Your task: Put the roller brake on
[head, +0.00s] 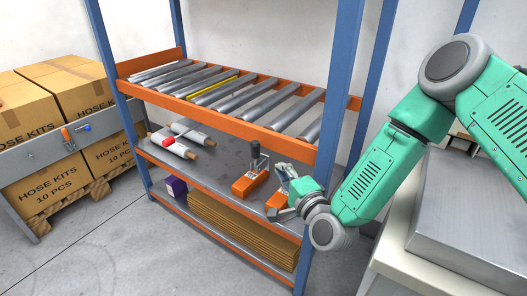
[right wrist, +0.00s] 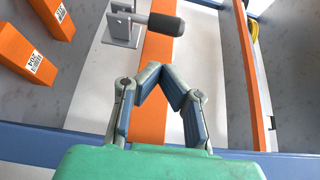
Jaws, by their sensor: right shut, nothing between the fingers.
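My right gripper (head: 285,212) is in front of the rack's middle shelf, below the roller bed. In the right wrist view, its two fingers (right wrist: 165,70) meet at the tips with nothing between them. Ahead of the fingertips and apart from them, a black-handled lever (right wrist: 163,23) sticks out sideways from a grey metal bracket (right wrist: 122,25). It looks like the roller brake, but I cannot be sure. In the head view, an upright dark handle (head: 255,150) stands by an orange block (head: 249,184). My left gripper is not in view.
Above the gripper is the roller bed (head: 226,92), with one yellow roller (head: 215,90) and an orange front rail. White rolls (head: 168,143) lie on the middle shelf; flat cardboard (head: 240,232) is stacked below. A blue post (head: 337,110) stands close to my right arm. Hose-kit boxes stand left.

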